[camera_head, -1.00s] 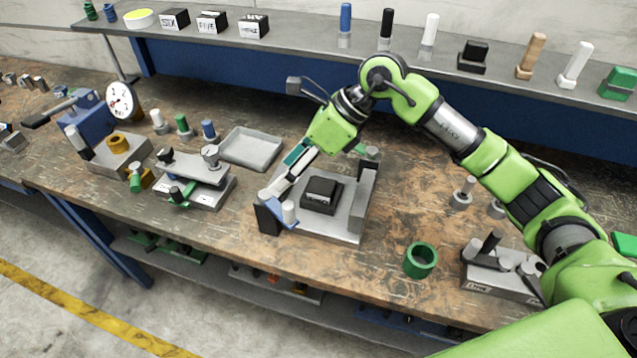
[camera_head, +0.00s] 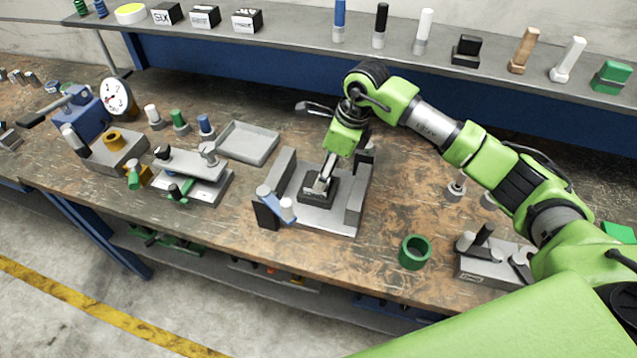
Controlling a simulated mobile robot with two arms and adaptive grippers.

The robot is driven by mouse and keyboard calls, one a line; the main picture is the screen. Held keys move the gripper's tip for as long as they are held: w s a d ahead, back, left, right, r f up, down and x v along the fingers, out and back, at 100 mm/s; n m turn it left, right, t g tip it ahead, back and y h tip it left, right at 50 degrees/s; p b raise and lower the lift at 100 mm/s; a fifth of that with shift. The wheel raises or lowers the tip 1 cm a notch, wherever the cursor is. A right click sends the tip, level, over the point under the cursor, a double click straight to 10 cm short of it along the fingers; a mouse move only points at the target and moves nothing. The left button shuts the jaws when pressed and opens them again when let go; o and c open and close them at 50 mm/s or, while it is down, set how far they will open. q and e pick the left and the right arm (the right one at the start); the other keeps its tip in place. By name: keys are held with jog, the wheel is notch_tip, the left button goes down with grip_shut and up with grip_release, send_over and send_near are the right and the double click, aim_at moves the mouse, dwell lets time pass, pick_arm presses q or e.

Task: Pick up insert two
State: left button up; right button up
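A black insert block (camera_head: 318,194) sits in the grey metal fixture (camera_head: 322,222) between its two upright side walls. Its label cannot be read here, so I cannot tell its number. My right gripper (camera_head: 323,185) points down at the top of this block, with its fingertips at or just above it. The fingers hide part of the block, and I cannot tell whether they grip it. Black blocks with white labels stand on the back shelf: one reads SIX (camera_head: 166,14), beside it are a second (camera_head: 205,16) and a third (camera_head: 247,20). My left gripper is not in view.
A blue-handled lever (camera_head: 276,201) stands at the fixture's front left. A grey tray (camera_head: 248,143) and a clamp fixture (camera_head: 190,180) lie to the left. A green ring (camera_head: 414,252) and a grey block with pegs (camera_head: 492,262) are to the right.

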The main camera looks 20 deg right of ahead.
jog(key=p+x, duration=0.2)
jog(key=x, duration=0.2)
jog(key=shift+w+a+f, duration=0.1)
jog(key=shift+w, duration=0.1)
jog(key=shift+f, duration=0.25)
grip_shut()
jog(key=shift+w+r, duration=0.25)
